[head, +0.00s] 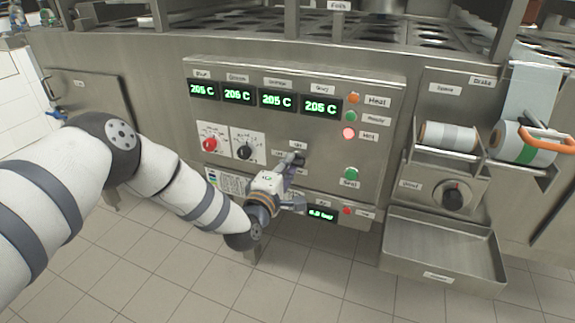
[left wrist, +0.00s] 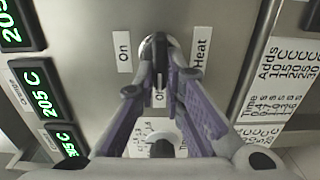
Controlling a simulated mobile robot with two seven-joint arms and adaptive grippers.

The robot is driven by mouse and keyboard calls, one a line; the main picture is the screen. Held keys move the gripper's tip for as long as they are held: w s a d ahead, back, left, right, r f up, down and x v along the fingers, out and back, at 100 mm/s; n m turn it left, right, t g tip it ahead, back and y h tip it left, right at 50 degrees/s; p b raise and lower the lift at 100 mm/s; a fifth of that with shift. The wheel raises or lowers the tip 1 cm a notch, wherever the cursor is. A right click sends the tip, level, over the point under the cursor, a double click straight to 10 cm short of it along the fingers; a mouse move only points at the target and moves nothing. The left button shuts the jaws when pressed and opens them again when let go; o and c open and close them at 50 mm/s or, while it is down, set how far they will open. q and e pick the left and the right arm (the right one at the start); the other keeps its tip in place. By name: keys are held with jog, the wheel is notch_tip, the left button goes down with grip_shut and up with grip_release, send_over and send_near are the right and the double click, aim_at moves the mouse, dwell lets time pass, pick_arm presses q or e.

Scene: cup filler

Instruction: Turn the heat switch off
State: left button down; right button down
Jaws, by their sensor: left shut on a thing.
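I cannot tell the switch's exact position. My right gripper is not in view.
Green displays (head: 278,99) read about 205 C. A red knob (head: 209,143) and a black knob (head: 245,151) sit left of the switch. Indicator lamps (head: 348,133) are to its right. A film roller (head: 447,136) and metal tray (head: 392,254) project at the right.

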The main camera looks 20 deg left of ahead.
pick_arm(q)
jog(key=c, duration=1.7)
grip_release()
jog(key=shift+s, duration=0.15)
jog(key=s, duration=1.1)
jog(key=shift+s+a, duration=0.15)
jog(key=shift+s, duration=0.25)
